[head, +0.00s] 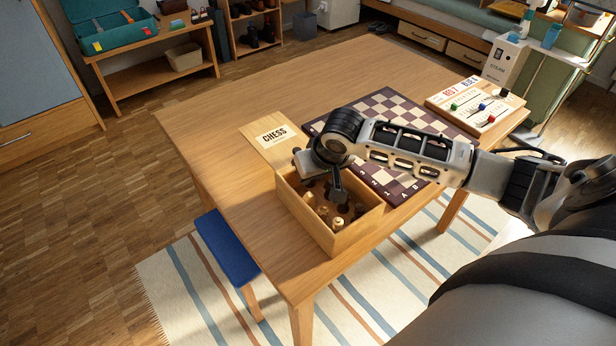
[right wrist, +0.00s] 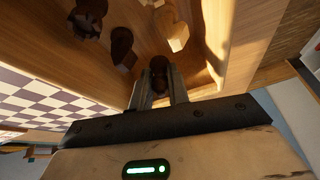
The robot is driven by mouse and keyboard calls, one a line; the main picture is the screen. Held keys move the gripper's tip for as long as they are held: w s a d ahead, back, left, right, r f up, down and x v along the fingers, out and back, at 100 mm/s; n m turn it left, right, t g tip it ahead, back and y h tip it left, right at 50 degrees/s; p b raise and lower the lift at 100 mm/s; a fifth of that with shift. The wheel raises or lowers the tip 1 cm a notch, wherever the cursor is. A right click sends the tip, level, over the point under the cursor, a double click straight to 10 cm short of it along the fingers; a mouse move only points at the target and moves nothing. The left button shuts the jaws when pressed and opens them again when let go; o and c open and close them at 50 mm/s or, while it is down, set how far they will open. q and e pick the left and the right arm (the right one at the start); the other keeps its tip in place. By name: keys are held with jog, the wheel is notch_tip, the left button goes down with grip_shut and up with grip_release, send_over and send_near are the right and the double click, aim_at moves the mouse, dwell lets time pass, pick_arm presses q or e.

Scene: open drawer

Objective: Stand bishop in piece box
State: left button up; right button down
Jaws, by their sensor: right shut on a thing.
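The piece box (head: 305,216) is an open wooden box near the table's front corner, with dark and light chess pieces inside. My right gripper (head: 338,190) reaches down into it from above. In the right wrist view its fingers (right wrist: 159,88) are shut on a dark brown piece (right wrist: 159,68), taken as the bishop; the fingers hide part of its shape. Inside the box wall (right wrist: 215,40), other dark pieces (right wrist: 122,46) and a pale piece (right wrist: 174,32) stand close by. Whether the held piece touches the box floor cannot be told. My left gripper is not in view.
A flat wooden CHESS lid (head: 274,138) lies behind the box. A checkered board (head: 385,112) lies to the right, under my right forearm. A board with coloured sliders (head: 474,108) sits at the far right. The table's left part (head: 215,130) is clear.

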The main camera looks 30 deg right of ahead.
jog(key=shift+x, duration=0.95)
jog(key=shift+w+r+g, duration=0.2)
jog(key=shift+w+g, duration=0.1)
jog(key=shift+g, duration=0.1)
jog(key=shift+w+a+g+p, duration=0.1)
jog(key=shift+w+g+p, duration=0.1)
jog(key=shift+g+p, duration=0.35)
jog(key=shift+w+f+g, duration=0.15)
jog(key=shift+g, duration=0.6)
jog(key=shift+f, duration=0.25)
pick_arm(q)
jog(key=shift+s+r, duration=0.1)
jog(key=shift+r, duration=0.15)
pick_arm(e)
jog(key=shift+f, duration=0.1)
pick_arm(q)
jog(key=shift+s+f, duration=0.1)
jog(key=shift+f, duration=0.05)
pick_arm(e)
jog(key=c, duration=1.3)
grip_release()
jog(key=shift+f, duration=0.1)
jog(key=shift+c, duration=0.2)
